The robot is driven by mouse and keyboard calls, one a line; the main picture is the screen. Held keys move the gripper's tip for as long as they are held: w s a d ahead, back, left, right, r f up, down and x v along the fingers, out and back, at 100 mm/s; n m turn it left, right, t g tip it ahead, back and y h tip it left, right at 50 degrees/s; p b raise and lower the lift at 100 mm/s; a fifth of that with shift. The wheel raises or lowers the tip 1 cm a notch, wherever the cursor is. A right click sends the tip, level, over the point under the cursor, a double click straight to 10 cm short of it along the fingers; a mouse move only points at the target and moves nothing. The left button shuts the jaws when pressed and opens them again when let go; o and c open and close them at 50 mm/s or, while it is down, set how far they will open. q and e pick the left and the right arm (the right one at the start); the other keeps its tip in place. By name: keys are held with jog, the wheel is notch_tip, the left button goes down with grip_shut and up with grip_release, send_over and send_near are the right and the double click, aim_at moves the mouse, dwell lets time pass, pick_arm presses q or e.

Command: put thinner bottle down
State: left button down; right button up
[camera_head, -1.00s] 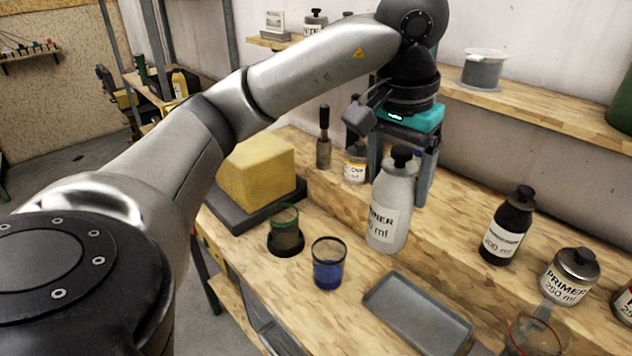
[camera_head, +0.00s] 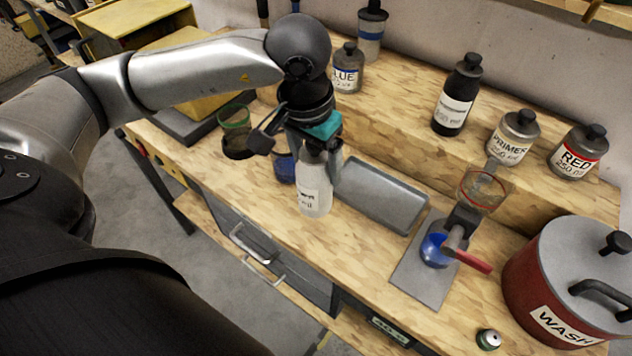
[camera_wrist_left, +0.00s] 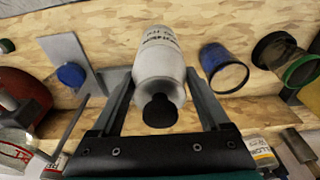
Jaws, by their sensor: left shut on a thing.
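The thinner bottle (camera_head: 313,192) is a whitish bottle with a dark cap and a white label, only partly readable. My left gripper (camera_head: 320,152) is shut on its upper part, one finger on each side, and holds it upright over the front of the wooden bench. In the left wrist view the bottle (camera_wrist_left: 160,62) sits between the gripper's fingers (camera_wrist_left: 160,88), cap towards the camera. I cannot tell whether its base touches the bench (camera_head: 350,250). My right gripper is not in view.
A grey tray (camera_head: 385,195) lies just right of the bottle. A blue cup (camera_head: 284,168) is close behind it, partly hidden, with a green-rimmed cup (camera_head: 235,125) further left. A stand with a red handle (camera_head: 473,262) and the red WASH pot (camera_head: 535,275) are right.

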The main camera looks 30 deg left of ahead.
aim_at(309, 146)
pick_arm(q)
notch_tip(309, 146, down, 6)
jog(key=shift+r, duration=0.1)
dwell(0.4)
jog(key=shift+b, duration=0.35)
grip_release()
jog(key=shift+p, duration=0.3)
jog(key=r, duration=0.4)
jog(key=s+r, duration=0.1)
jog(key=r, duration=0.7)
jog(key=shift+s+a, duration=0.1)
jog(key=shift+s, duration=0.3)
